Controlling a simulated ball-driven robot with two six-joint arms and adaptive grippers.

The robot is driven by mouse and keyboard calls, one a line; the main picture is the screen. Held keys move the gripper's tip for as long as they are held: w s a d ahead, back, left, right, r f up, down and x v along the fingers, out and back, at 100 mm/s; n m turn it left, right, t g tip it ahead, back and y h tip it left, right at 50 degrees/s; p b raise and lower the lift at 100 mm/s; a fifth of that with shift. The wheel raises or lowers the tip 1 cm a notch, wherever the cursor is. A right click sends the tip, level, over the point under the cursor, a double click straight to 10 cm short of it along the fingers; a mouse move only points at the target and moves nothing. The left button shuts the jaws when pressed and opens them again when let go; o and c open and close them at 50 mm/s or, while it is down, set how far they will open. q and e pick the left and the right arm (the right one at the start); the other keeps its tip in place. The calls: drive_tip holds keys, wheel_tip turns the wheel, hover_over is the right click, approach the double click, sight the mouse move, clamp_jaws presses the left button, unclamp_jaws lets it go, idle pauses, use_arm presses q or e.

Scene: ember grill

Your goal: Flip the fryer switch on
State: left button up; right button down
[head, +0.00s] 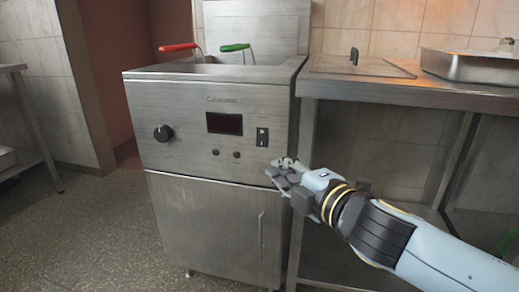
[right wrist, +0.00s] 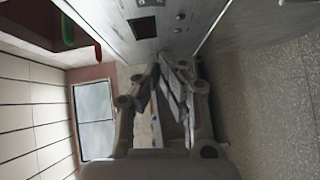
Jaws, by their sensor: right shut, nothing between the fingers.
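The fryer (head: 180,110) is a stainless cabinet with a black knob (head: 163,133), a dark display (head: 225,123) and two small round buttons or lights on its front. The black rocker switch (head: 262,137) is on the right of the panel. My right gripper (head: 277,168) is shut and empty, just below the switch in the head view; I cannot tell whether it touches the panel. In the right wrist view its fingers (right wrist: 170,68) are together near the fryer front, and the display (right wrist: 145,25) shows above them. My left gripper is not in view.
A red-handled basket (head: 178,47) and a green-handled basket (head: 235,47) sit in the fryer top. A steel counter (head: 385,85) adjoins on the right, with a lidded insert and a metal tray (head: 465,67). The floor at front left is clear.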

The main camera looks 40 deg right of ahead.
drive_tip(key=p, duration=0.1)
approach(262, 137)
drive_tip(key=w+a+f, duration=0.1)
drive_tip(key=w+a, duration=0.4)
drive_tip(key=w+d, duration=0.1)
drive_tip(key=w+d+f, duration=0.1)
drive_tip(key=d, duration=0.1)
drive_tip(key=shift+b, duration=0.35)
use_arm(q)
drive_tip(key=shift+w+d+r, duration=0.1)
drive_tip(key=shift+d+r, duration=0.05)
use_arm(e)
drive_tip(key=shift+w+d, duration=0.1)
drive_tip(key=shift+d, duration=0.05)
drive_tip(key=shift+w+d+f, duration=0.1)
drive_tip(key=shift+w+d, duration=0.1)
